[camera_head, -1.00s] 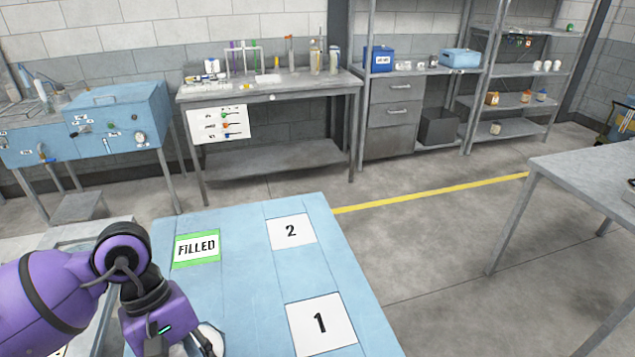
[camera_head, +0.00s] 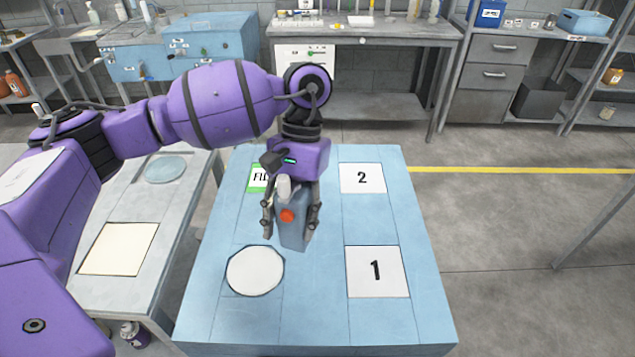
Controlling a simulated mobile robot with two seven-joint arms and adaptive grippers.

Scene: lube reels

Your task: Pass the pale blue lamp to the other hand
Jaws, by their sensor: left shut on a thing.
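The pale blue lamp (camera_head: 294,229) is a boxy blue-grey body with an orange-red round spot on its front and a whitish part near its top. My left gripper (camera_head: 291,222) points down and is shut on it, one finger on each side. The lamp is upright over the middle of the light blue table (camera_head: 321,290). I cannot tell whether its bottom touches the table top. The gripper body hides part of the lamp's top. My right gripper is not in view.
A white round disc (camera_head: 255,270) lies at the table's front left. A grey side bench (camera_head: 150,215) stands left. Floor is free to the right.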

